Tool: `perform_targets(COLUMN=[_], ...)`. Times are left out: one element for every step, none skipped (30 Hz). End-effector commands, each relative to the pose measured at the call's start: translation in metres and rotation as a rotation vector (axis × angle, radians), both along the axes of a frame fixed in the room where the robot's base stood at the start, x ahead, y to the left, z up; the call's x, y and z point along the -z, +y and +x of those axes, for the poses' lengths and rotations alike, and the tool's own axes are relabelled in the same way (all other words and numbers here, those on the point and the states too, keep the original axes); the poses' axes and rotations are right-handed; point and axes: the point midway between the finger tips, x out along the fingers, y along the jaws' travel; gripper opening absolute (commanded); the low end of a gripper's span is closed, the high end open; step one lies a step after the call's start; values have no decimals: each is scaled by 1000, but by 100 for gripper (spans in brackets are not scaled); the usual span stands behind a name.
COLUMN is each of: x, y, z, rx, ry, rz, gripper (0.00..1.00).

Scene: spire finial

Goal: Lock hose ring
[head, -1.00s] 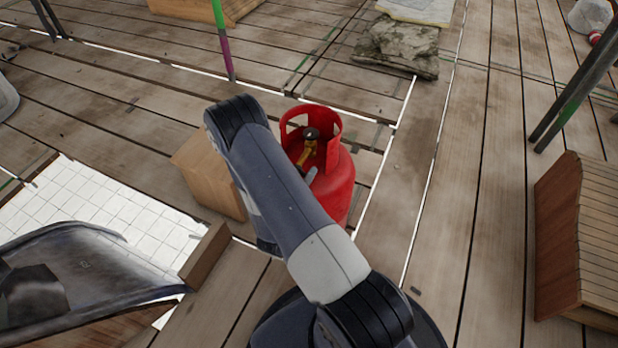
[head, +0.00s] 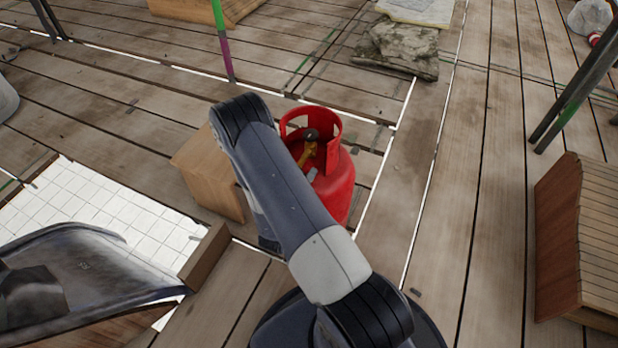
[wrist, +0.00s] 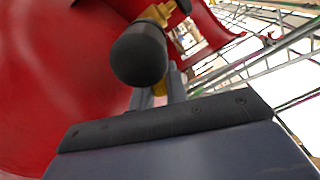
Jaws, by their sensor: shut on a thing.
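A red gas cylinder (head: 334,185) stands upright on the planks with a red collar around its top. Inside the collar sits a brass-yellow valve fitting (head: 308,153) with a dark round part above it. In the wrist view the red body (wrist: 60,80) fills the left, and a black rounded piece (wrist: 139,55) hangs in front of brass parts (wrist: 157,13). My gripper (wrist: 160,92) is shut on a yellow piece, seemingly the hose ring (wrist: 160,87), behind the black piece, which hides much of the grip. In the head view my arm covers most of the gripper.
A wooden box (head: 208,175) stands left of the cylinder, near white tiles (head: 95,215) and a dark metal trough (head: 80,265). A stone slab (head: 398,48) lies behind. Poles and a slatted wooden piece (head: 570,240) are at right. Planks between are clear.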

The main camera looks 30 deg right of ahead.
Motion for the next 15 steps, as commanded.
perform_targets(x=[0, 1, 1, 3, 4, 6, 7, 9, 11, 12, 13, 15, 15, 16, 16], y=[0, 0, 0, 0, 1, 1, 1, 2, 2, 3, 3, 4, 4, 4, 5], z=[0, 0, 0, 0, 1, 1, 1, 2, 3, 3, 4, 5, 5, 6, 6], rx=[0, 0, 0, 0, 0, 0, 0, 0, 0, 0, 0, 0, 0, 0, -1], ry=[0, -2, -9, -19, -31, -53, -73, -95, -129, -154, -178, -211, -233, -254, -279], rz=[0, 2, 7, 15, 24, 41, 57, 74, 100, 120, 139, 164, 181, 198, 217], gripper=[0, 0, 0, 0, 0, 0, 0, 0, 0, 0, 0, 0, 0, 0, 0])
